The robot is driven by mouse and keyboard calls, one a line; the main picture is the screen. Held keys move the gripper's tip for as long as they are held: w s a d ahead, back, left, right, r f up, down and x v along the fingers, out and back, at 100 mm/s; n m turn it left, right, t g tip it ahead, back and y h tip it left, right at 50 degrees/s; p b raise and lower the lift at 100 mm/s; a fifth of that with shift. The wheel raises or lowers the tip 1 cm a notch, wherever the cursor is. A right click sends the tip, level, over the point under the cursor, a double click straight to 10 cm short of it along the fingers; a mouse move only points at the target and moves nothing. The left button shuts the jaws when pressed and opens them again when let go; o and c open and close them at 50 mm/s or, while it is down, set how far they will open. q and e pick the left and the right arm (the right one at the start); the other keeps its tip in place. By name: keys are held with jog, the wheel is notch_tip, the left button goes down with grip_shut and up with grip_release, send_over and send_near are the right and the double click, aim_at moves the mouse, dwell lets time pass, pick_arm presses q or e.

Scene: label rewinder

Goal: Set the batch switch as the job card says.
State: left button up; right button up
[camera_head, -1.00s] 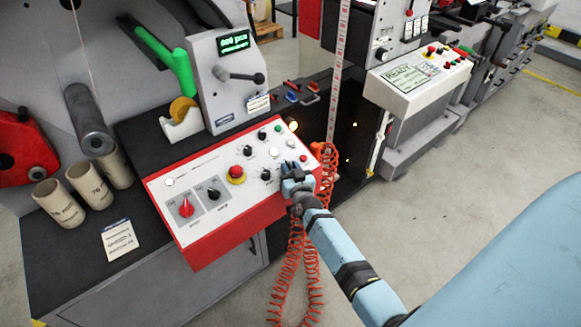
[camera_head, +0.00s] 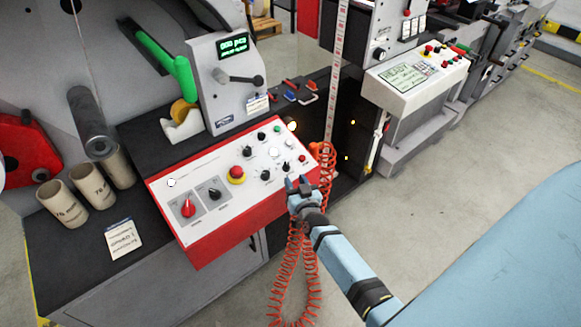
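The sloped white control panel (camera_head: 228,163) with a red front carries several knobs and buttons. Two larger selector switches sit on grey plates at its left end: a red one (camera_head: 188,208) and a black one (camera_head: 214,194). Their labels are too small to read, so I cannot tell which is the batch switch. A white card (camera_head: 123,238) with small, unreadable writing, perhaps the job card, lies on the dark bench at the left. My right gripper (camera_head: 299,183) is open and empty, just off the panel's right front edge. My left gripper is not in view.
A grey counter box (camera_head: 229,85) with a green display and a lever stands behind the panel. Cardboard cores (camera_head: 62,204) stand at the left. A coiled orange hose (camera_head: 322,175) hangs beside and behind my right gripper.

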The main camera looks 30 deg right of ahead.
jog(key=p+v, duration=0.2)
jog(key=v, duration=0.5)
jog(key=shift+s, duration=0.35)
jog(key=shift+a, duration=0.1)
jog(key=s+a+r+n+g+y, duration=0.1)
jog(key=s+a+n+g+y, duration=0.5)
jog(key=s+a, duration=0.9)
jog(key=s+n+y, duration=0.1)
jog(key=s, duration=0.1)
jog(key=shift+s+r+y, duration=0.3)
jog(key=shift+s+y, duration=0.1)
